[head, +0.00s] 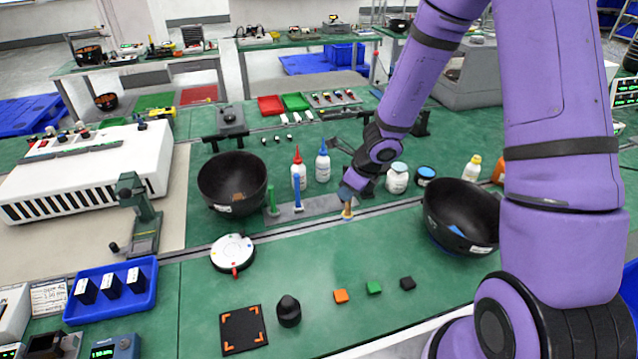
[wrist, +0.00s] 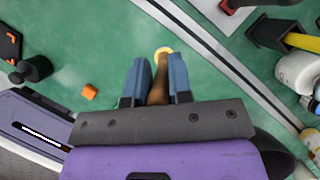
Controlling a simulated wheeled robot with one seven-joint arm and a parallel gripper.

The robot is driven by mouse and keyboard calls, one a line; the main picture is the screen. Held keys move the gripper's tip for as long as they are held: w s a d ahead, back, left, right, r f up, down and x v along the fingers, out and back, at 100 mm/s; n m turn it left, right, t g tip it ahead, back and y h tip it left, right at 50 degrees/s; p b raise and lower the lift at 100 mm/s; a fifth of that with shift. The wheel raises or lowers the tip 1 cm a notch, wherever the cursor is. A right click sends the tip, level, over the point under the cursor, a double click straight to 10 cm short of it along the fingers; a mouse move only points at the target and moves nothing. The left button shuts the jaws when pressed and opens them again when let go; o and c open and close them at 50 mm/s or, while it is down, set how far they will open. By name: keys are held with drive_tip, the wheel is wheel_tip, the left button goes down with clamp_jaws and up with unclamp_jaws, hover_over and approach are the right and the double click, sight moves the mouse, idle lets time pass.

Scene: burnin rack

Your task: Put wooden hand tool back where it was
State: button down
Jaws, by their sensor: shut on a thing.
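My gripper (head: 347,196) is shut on the wooden hand tool (head: 347,211), a brown handle with a pale yellow end pointing down. In the wrist view the tool (wrist: 160,82) stands between the two blue fingers of my gripper (wrist: 156,68), its round yellow end beyond the fingertips. The tool is just in front of the right part of a grey holder strip (head: 322,204). A green tool (head: 272,200) and a blue tool (head: 297,193) stand upright at the holder's left part. I cannot tell whether the held tool touches the table.
Black bowls stand left (head: 233,184) and right (head: 461,215). A red-capped bottle (head: 298,170) and a blue-capped bottle (head: 322,166) stand behind the holder. A white round device (head: 232,252), orange block (head: 340,296) and black weight (head: 288,311) are in front.

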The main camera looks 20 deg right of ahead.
drive_tip(key=w+a+f, duration=0.1)
drive_tip(key=w+f, duration=0.1)
drive_tip(key=w, duration=0.4)
drive_tip(key=w+a+f, duration=0.2)
drive_tip(key=w, duration=0.4)
drive_tip(key=shift+w+a+f, duration=0.2)
drive_tip(key=shift+a+f, duration=0.1)
drive_tip(key=shift+f, duration=0.05)
drive_tip(key=shift+f, duration=0.15)
drive_tip(key=c, duration=1)
unclamp_jaws()
drive_tip(key=shift+c, duration=0.2)
